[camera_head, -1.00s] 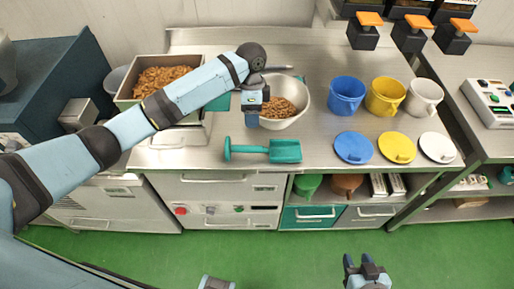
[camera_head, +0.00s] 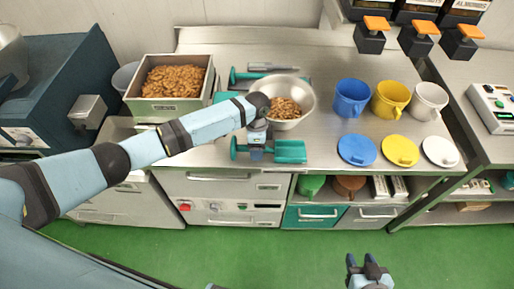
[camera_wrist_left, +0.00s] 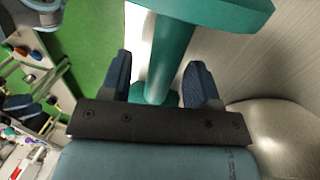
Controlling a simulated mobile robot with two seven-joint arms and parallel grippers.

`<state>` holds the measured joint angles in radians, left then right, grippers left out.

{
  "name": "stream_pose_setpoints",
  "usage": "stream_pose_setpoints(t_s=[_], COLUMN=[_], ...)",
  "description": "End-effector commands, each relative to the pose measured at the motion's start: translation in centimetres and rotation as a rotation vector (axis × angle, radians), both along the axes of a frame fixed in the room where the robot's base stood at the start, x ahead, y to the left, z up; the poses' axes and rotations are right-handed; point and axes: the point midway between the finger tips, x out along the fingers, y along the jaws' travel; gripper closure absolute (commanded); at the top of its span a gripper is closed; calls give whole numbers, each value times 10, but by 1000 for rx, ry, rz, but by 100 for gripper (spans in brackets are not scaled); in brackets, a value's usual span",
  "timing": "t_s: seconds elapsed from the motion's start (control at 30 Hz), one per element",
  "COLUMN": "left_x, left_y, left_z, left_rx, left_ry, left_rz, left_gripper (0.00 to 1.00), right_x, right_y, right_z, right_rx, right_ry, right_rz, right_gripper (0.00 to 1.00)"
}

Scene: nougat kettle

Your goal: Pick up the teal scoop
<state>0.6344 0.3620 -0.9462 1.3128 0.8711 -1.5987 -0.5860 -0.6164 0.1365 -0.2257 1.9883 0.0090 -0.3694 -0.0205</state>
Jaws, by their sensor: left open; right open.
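The teal scoop (camera_head: 290,152) lies on the steel counter near its front edge, its handle towards the left. My left gripper (camera_head: 256,152) is over the handle. In the left wrist view, the handle of the teal scoop (camera_wrist_left: 170,55) runs between the two blue fingers of my open left gripper (camera_wrist_left: 158,75). I see a gap between the handle and the left finger; on the right side the gap is narrow. My right gripper (camera_head: 370,268) is open and empty, low over the green floor.
A steel bowl (camera_head: 302,92) with nougat-coloured pieces stands behind the scoop. A second teal implement (camera_head: 236,76) lies farther back. A box of brown pieces (camera_head: 140,106) stands left. Blue (camera_head: 351,96), yellow (camera_head: 389,99) and white (camera_head: 430,98) cups and matching lids are to the right.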

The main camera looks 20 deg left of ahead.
Motion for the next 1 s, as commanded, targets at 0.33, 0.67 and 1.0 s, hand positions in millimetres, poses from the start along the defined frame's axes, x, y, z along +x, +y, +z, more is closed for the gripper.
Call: stream_pose_setpoints(t_s=[0.33,0.67,1.0], left_x=[-1,-1,0], left_y=[0,0,0], left_z=[-6,-6,8], left_rx=[0,0,-1], left_ry=[-1,-1,-2], left_rz=[0,0,-1], left_gripper=[56,100,100], right_x=[-1,-1,-1], right_y=[0,1,1], right_z=[0,1,0], right_rx=[0,2,2], right_ry=[1,1,1], right_rz=[0,1,2], right_gripper=[57,57,57])
